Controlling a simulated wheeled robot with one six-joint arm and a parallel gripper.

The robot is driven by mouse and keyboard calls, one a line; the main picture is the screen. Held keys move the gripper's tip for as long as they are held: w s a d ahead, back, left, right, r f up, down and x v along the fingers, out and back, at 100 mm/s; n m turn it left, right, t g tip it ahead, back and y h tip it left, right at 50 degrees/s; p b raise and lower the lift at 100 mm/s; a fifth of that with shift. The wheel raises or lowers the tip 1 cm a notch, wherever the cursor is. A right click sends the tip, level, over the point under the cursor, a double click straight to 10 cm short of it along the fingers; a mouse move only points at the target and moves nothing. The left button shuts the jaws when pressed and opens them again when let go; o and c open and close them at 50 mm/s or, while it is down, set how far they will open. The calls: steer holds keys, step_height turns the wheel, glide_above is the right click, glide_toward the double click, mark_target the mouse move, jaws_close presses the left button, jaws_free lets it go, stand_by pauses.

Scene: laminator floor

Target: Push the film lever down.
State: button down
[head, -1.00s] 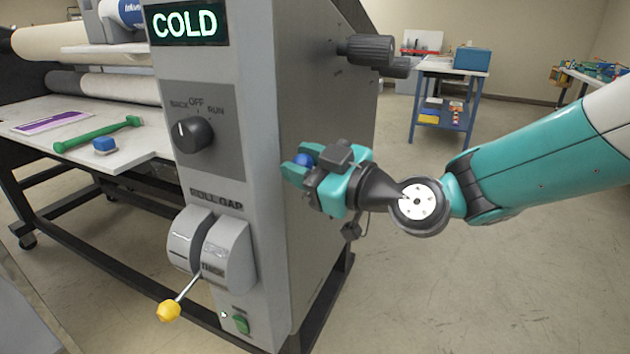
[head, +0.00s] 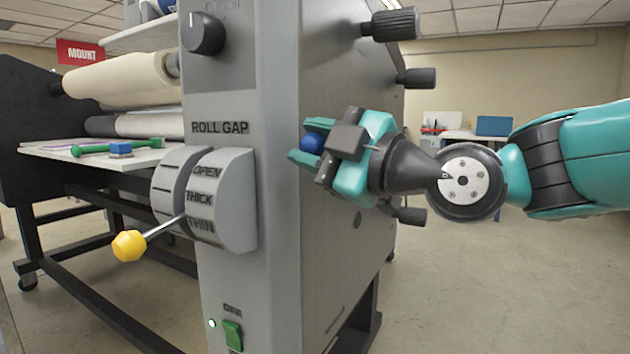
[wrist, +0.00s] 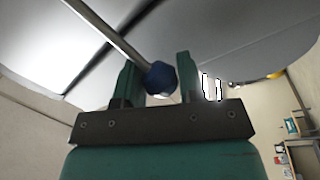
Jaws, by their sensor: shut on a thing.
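A lever with a blue knob (head: 312,142) is at the right side panel of the laminator (head: 345,235). In the wrist view its metal rod (wrist: 108,32) runs from the upper left down to the knob (wrist: 161,78). My gripper (head: 306,137) is shut on this knob, with one finger on each side; the fingers also show in the wrist view (wrist: 157,82). In the head view the rod is hidden behind the gripper and knob. No label for this lever is visible.
A separate roll gap lever with a yellow knob (head: 129,246) sits on the front panel, near the THIN mark. A green switch (head: 233,335) is below. Black knobs (head: 395,24) stick out above my gripper. Open floor (head: 500,290) lies to the right.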

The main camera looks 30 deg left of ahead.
steer(key=shift+f+n+g+b, duration=0.4)
steer(key=shift+f+n+b, duration=0.5)
steer(key=shift+b, duration=0.75)
steer(key=c, duration=0.8)
jaws_free()
steer(key=shift+o, duration=0.2)
steer(key=shift+d, duration=0.1)
steer(key=s+d+f+b, duration=0.1)
steer(key=d+f+b, duration=0.1)
steer(key=d, duration=1.5)
steer(key=shift+s+f, duration=0.4)
steer(key=shift+f, duration=0.1)
